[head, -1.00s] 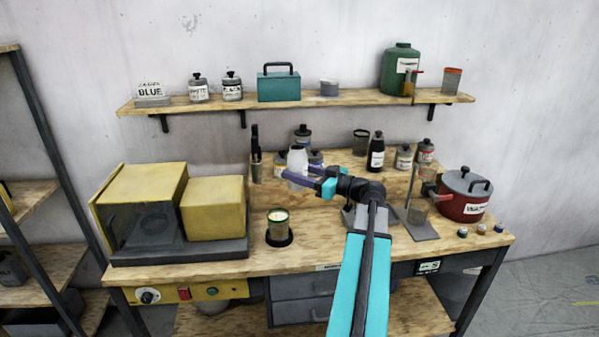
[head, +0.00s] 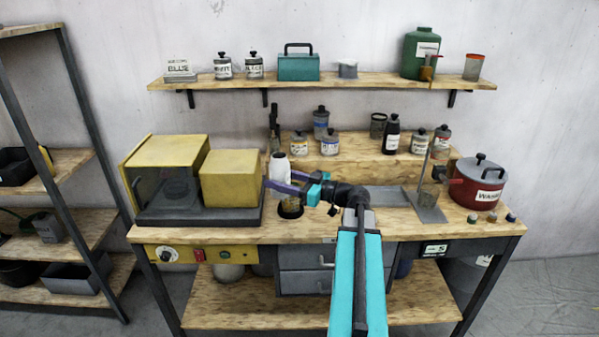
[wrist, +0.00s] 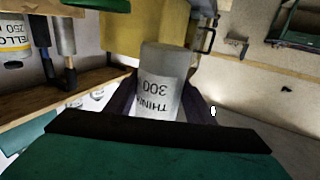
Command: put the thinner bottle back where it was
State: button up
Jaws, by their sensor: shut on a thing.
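The thinner bottle (head: 279,168) is pale and whitish with a dark cap. In the wrist view the same bottle (wrist: 160,88) shows a label reading "THINN" and "300", upside down in the picture. My gripper (head: 281,182) is shut on it, with one purple finger on each side. In the head view the bottle looks upright, above the bench just right of the yellow box. The fingers and arm hide its lower part, so I cannot tell its height above the bench.
A glass jar on a black round base (head: 290,209) stands just below my gripper in the picture. The yellow box (head: 230,178) is close on the left. Several labelled jars stand on the raised back ledge (head: 345,165). A red pot (head: 478,183) is at right.

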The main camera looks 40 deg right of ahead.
jog(key=w+a+f+n+g+y+b, duration=0.1)
jog(key=a+f, duration=0.4)
jog(key=a, duration=0.6)
jog(key=w+a+f+n+g+y+b, duration=0.1)
jog(key=a+f+n+g+y+b, duration=0.2)
jog(key=a, duration=0.9)
jog(key=w+a+f+n+g+y+b, duration=0.1)
jog(key=a+f+g+y+b, duration=0.1)
jog(key=a+f, duration=0.7)
jog(key=a+y, duration=0.1)
jog(key=a, duration=0.2)
jog(key=shift+w+a+n, duration=0.15)
jog(key=shift+w+n, duration=0.05)
jog(key=shift+n, duration=0.2)
jog(key=shift+f, duration=0.1)
